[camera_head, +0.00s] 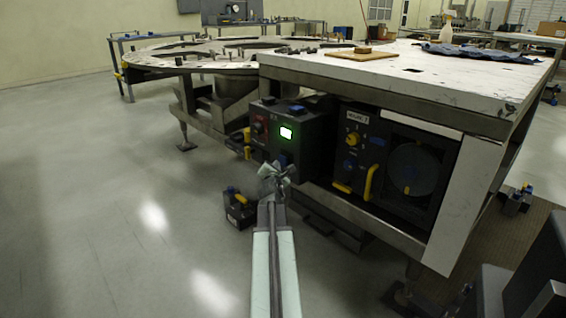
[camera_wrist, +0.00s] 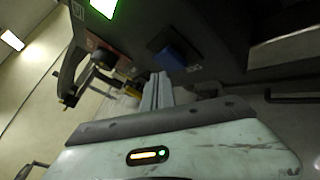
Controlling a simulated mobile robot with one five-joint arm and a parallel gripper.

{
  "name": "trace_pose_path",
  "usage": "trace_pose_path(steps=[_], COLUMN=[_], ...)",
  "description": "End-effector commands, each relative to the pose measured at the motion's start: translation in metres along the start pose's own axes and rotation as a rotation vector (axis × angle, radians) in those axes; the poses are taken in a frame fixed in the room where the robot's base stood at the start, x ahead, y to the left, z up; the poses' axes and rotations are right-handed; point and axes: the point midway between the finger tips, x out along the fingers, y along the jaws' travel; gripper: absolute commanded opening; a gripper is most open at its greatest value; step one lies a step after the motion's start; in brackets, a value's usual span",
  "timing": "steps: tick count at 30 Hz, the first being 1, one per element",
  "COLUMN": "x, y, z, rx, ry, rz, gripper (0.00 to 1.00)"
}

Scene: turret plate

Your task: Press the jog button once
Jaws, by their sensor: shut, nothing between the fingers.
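A dark control box (camera_head: 308,150) with a lit green screen (camera_head: 286,133) sits under the table. A square blue button (camera_wrist: 172,57) is on the box face in the wrist view, with a small label beside it too small to read; I take it for the jog button. In the head view a blue patch (camera_head: 283,160) shows low on the box, just above my gripper (camera_head: 274,172). In the wrist view my gripper (camera_wrist: 158,80) is shut and empty, its tips close below the button. I cannot tell whether they touch it.
A second dark unit (camera_head: 352,160) with yellow handles and a round grille stands to the right. The floor at left is clear.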

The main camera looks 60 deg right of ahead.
Motion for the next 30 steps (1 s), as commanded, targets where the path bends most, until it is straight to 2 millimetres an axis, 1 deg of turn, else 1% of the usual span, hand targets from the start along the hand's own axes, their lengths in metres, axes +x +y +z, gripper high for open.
trace_pose_path(steps=[7, 30], x=[0.0066, 0.0104], y=[-0.0029, -0.0054], z=[0.0036, 0.006], rx=[0.0, 0.0], ry=[0.0, 0.001], rz=[0.0, 0.0], gripper=[0.0, 0.0])
